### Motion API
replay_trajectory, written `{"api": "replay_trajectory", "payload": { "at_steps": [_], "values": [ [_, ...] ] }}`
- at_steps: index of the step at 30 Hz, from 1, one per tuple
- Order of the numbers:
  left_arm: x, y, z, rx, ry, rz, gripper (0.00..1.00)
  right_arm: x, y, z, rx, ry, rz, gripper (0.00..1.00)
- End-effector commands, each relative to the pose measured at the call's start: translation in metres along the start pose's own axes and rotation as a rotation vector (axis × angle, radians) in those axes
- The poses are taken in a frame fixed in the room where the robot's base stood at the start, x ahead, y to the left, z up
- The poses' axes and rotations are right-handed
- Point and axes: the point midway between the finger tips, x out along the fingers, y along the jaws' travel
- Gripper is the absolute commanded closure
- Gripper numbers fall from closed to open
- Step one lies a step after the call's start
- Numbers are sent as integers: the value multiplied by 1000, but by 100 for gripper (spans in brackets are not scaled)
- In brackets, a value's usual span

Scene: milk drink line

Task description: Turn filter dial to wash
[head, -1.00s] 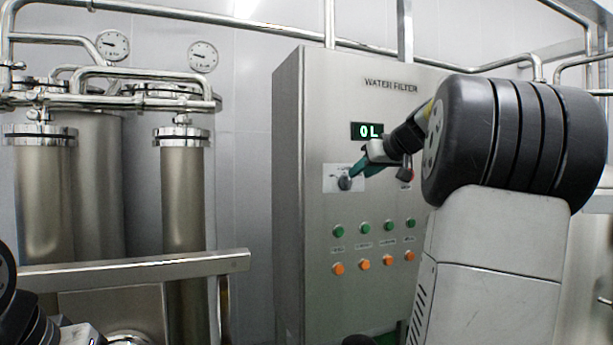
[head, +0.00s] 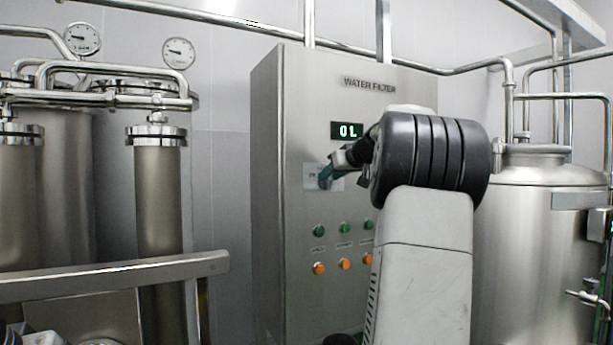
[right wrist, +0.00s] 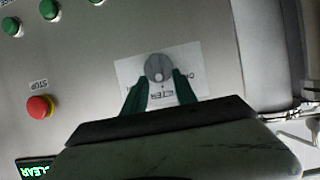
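The filter dial (right wrist: 159,68) is a round grey knob on a white label plate (right wrist: 130,74) on the front of the water filter cabinet (head: 282,215). In the head view the dial is mostly hidden by my right gripper (head: 325,180), but the plate shows there. In the right wrist view my right gripper (right wrist: 161,84) has its two green fingers apart, with the tips at either side of the dial's near part. A grip on the knob does not show. The dial's setting is too small to read. My left gripper is not clearly in view.
Green buttons (head: 345,227) and orange buttons (head: 345,264) sit below the dial. A red stop button (right wrist: 40,106) is nearby. A green-lit display (head: 347,131) is above, partly hidden. Tall metal cylinders (head: 158,215) and a rail (head: 120,273) stand left, a steel tank (head: 540,235) right.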

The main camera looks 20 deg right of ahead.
Motion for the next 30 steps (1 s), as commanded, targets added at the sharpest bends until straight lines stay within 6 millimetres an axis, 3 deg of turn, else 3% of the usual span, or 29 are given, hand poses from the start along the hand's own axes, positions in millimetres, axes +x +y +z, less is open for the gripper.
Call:
{"api": "replay_trajectory", "payload": {
  "at_steps": [2, 6, 7, 20, 30],
  "values": [
    [0, 0, 0, 0, 0, 0, 64, 0, 0, 0, 0, 0, 0, 70],
    [0, 0, 0, 0, 0, 0, 64, 0, 0, 0, 1, -1, 0, 98],
    [0, 0, 0, 0, 0, 0, 64, 0, 0, 0, 1, -1, 0, 100],
    [0, 0, 0, 0, 0, 0, 64, 0, 2, 1, 38, -1, -15, 100],
    [0, 0, 0, 0, 0, 0, 64, 0, 9, 2, 245, -3, -99, 100]
  ]
}}
